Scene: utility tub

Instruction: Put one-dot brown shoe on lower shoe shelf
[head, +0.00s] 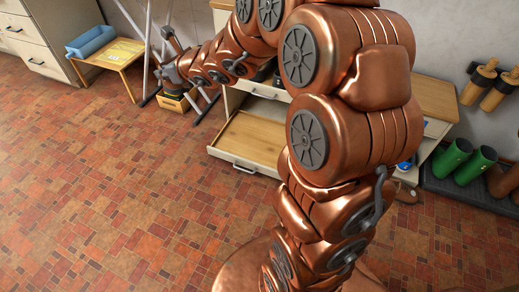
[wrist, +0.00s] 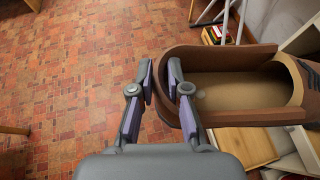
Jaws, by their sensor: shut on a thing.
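A brown shoe (wrist: 240,85) fills the right of the wrist view, its open hollow facing the camera. My gripper (wrist: 162,75) is shut on the shoe's near edge, with a finger on each side of the wall. No dot mark shows on the visible part of the shoe. In the head view my arm reaches to the upper left, and the gripper end is small there, so its grip cannot be made out. I cannot pick out a lower shoe shelf with certainty in either view.
A cabinet with an open wooden drawer (head: 250,140) stands behind my arm. A small wooden table (head: 116,54) holds a blue tray (head: 91,42). Green boots (head: 453,158) stand in a dark tray (head: 440,186) at right. Metal poles stand near the gripper end. The brick floor at left is clear.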

